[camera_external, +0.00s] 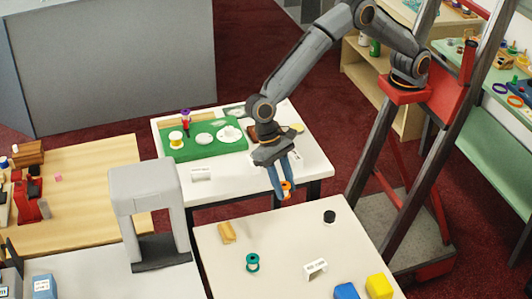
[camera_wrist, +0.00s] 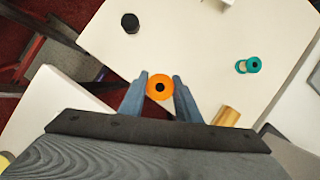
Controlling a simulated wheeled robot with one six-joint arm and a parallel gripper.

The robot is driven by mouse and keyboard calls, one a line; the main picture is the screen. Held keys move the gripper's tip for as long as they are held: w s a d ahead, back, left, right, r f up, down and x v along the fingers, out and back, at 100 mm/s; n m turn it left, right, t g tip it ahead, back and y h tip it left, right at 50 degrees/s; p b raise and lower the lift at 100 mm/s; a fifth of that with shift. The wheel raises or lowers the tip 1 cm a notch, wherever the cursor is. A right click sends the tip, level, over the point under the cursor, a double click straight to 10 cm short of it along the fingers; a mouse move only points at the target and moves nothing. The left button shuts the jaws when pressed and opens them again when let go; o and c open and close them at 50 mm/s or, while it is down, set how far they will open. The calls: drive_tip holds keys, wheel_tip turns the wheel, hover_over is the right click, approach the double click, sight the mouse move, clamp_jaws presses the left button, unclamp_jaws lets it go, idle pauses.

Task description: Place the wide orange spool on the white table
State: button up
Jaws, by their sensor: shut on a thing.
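The orange spool (camera_external: 286,187) is between the fingers of my gripper (camera_external: 279,187), which is shut on it and points down. The spool is held in the air around the gap between two pale tables. The whiter table (camera_external: 315,160) is behind it in the external view, and the cream-white table (camera_external: 215,245) is in front. Which table is meant by white is not certain from colour alone.
A grey arch (camera_external: 144,178) stands left.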

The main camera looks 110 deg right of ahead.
drive_tip(key=d+n, duration=0.1)
drive_tip(key=d, duration=0.5)
drive_tip(key=d+n+g, duration=0.1)
drive_tip(key=d+n, duration=0.1)
drive_tip(key=d, duration=0.4)
drive_tip(key=s+d+n+h, duration=0.1)
drive_tip(key=d, duration=0.5)
drive_tip(key=shift+s+n+g, duration=0.1)
drive_tip(key=shift+n+g, duration=0.2)
drive_tip(key=shift+n, duration=0.1)
drive_tip(key=s+d+n, duration=0.1)
drive_tip(key=d, duration=0.3)
drive_tip(key=s+d+n+h, duration=0.1)
drive_tip(key=d, duration=0.3)
drive_tip(key=s+d+n, duration=0.2)
drive_tip(key=d, duration=0.3)
drive_tip(key=shift+s+r+g+h, duration=0.1)
drive_tip(key=shift+r+g+h, duration=0.2)
